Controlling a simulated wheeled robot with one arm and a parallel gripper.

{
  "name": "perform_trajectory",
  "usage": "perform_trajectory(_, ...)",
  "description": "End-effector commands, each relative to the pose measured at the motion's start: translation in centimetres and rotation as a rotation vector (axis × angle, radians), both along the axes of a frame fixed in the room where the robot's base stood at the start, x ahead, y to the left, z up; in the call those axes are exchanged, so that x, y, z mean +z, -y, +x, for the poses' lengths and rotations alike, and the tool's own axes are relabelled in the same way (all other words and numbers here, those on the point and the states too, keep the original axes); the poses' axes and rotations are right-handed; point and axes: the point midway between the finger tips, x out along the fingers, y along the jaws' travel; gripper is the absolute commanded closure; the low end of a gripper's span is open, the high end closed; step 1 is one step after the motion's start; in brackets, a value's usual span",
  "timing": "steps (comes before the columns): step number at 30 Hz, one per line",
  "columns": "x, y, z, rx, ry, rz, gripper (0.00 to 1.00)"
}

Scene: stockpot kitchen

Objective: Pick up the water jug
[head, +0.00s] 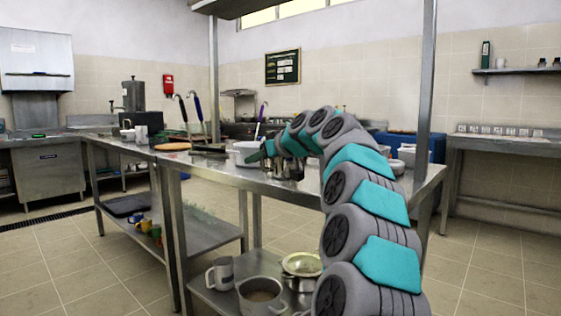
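A light grey jug with a side handle (221,273) stands upright on the lower shelf of the nearer steel table, left of a metal pot. It may be the water jug; I cannot confirm its contents. My arm rises from the lower right and arches over the tabletop. Its far end, with my gripper (262,153), is small and partly hidden by the arm, close to a white container (246,150) and a shiny metal pot (289,168) on the tabletop. I cannot see whether the fingers are open or shut, or whether they touch anything.
A large pot (261,294) and a smaller pot with a strainer (302,265) share the lower shelf. The tabletop (225,172) has a steel post at each end. Colourful cups (146,227) sit on the left table's lower shelf. The tiled floor at left is clear.

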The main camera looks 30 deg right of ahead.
Motion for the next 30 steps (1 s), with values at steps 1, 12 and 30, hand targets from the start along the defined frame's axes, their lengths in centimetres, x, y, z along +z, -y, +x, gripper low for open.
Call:
perform_trajectory(1, 0.0, 0.0, 0.0, 0.0, 0.0, 0.0, 0.93)
perform_trajectory(12, 0.0, 0.0, 0.0, 0.0, 0.0, 0.0, 1.0)
perform_trajectory(30, 0.0, 0.0, 0.0, 0.0, 0.0, 0.0, 1.0)
